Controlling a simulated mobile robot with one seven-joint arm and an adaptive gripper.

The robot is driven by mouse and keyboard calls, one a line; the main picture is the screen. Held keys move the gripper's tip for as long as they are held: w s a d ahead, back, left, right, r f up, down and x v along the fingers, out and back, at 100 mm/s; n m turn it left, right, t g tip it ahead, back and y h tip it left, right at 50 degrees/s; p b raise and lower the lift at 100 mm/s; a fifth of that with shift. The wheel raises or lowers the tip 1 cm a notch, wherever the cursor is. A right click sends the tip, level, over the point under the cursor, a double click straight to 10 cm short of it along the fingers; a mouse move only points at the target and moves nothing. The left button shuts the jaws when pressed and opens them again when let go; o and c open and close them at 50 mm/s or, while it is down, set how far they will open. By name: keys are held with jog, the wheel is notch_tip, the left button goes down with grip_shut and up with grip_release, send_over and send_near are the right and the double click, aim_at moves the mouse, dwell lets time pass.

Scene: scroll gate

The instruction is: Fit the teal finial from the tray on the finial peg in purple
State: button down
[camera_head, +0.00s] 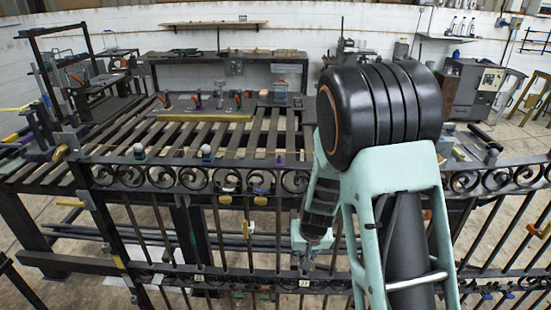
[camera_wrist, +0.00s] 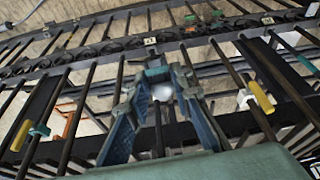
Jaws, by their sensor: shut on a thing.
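My gripper (camera_head: 304,257) hangs low in front of the gate bars in the head view, under my bent arm. In the wrist view its two fingers (camera_wrist: 160,88) are shut on the teal finial (camera_wrist: 157,73), which shows a teal part and a pale rounded part between them. The finial is too small to make out in the head view. A small purple mark (camera_head: 280,159), likely the purple finial peg, is on the gate's top rail, above and left of my gripper. The tray cannot be made out for certain.
The black iron gate (camera_head: 180,178) with scrollwork and upright bars spans the front. Ball-topped finials stand on its top rail, one with green (camera_head: 139,151) and one with blue (camera_head: 206,151). Yellow clips (camera_head: 260,201) sit on bars. A slatted bench (camera_head: 190,135) lies behind.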

jog(key=w+a+r+t+b, duration=0.25)
jog(key=w+r+t, duration=0.2)
jog(key=r, duration=0.25)
jog(key=w+a+r+t+b, duration=0.1)
jog(key=w+a+r+t, duration=0.2)
jog(key=w+r, duration=0.3)
notch_tip(320, 180, up, 17)
jog(key=s+a+m+t+b, duration=0.1)
jog(key=a+t+b, duration=0.1)
jog(key=t, duration=0.3)
jog(key=shift+s+a+r+t+h+b, duration=0.25)
jog(key=shift+t+h+b, duration=0.15)
jog(key=shift+b, duration=0.2)
